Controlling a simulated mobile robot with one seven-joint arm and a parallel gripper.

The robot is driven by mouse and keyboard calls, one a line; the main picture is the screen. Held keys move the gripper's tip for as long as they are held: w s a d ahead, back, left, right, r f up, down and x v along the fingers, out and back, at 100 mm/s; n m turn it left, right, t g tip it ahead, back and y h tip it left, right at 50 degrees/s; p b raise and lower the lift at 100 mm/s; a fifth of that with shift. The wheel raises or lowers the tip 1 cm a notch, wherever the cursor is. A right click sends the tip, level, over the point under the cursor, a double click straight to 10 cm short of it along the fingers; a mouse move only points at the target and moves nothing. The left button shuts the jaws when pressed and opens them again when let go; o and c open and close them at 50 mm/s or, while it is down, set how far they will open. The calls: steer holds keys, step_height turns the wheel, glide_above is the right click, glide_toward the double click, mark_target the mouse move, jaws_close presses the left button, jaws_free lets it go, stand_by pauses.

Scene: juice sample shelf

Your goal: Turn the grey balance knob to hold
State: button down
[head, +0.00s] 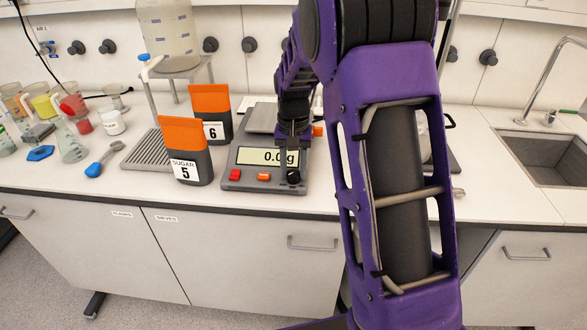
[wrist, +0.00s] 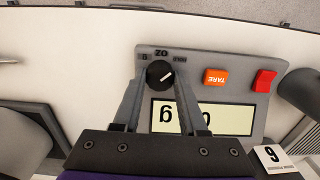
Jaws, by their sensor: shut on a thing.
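The grey balance (head: 230,175) stands on the bench, its display reading 0.0g. Its dark round knob (head: 293,177) is at the front right corner. In the wrist view, turned upside down, the knob (wrist: 159,74) shows a white pointer line slanting up to the right. Small labels sit above it, only partly legible. My gripper (head: 293,163) reaches down over the right side of the display. In the wrist view its two fingers (wrist: 160,84) are at either side of the knob, shut on it, and cover part of the display.
An orange TARE button (wrist: 216,77) and a red button (wrist: 265,82) lie beside the knob. A sugar pouch (head: 185,150) marked 5 and another pouch (head: 210,105) marked 6 stand left of the balance. A blue scoop (head: 95,169) lies further left. A sink (head: 545,160) is at right.

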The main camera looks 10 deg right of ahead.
mark_target(294, 172)
steer(key=c, duration=0.7)
jaws_free()
steer(key=shift+c, duration=0.2)
steer(key=shift+r, duration=0.1)
step_height(294, 172, up, 17)
steer(key=p, duration=0.2)
steer(key=shift+r, duration=0.2)
